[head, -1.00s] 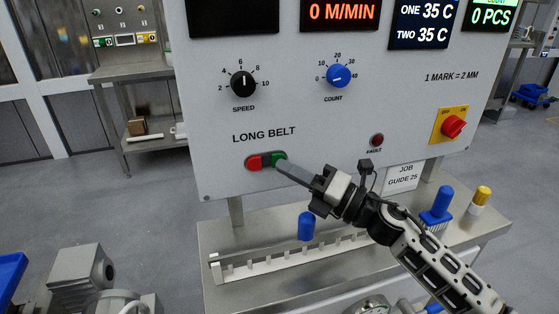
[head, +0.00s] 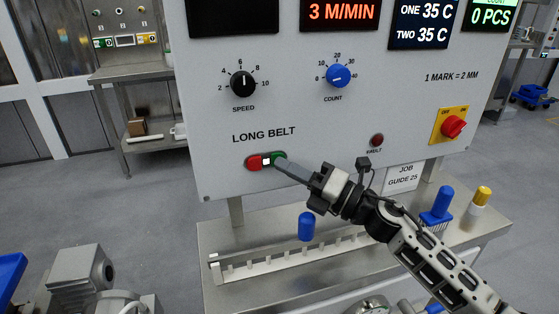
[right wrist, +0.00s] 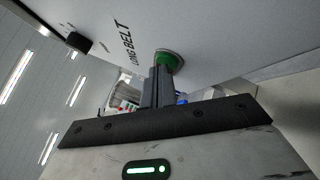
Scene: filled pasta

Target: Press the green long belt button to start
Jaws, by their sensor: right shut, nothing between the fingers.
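The green long belt button (head: 279,156) sits on the grey control panel, just right of a red button (head: 254,162) under the words LONG BELT. A small white lit square (head: 266,161) shows between the two. My right gripper (head: 279,163) is shut and empty, with its fingertips at the green button and covering part of it. In the right wrist view the closed fingers (right wrist: 158,88) reach up to the green button (right wrist: 168,60) and appear to touch it. The speed display (head: 341,12) reads 3 M/MIN. My left gripper is not in view.
Above the buttons are a black speed knob (head: 243,84) and a blue count knob (head: 338,76). A red-and-yellow switch (head: 452,126) and a fault lamp (head: 377,140) are to the right. A steel table (head: 225,294) below holds a slotted rail and brushes.

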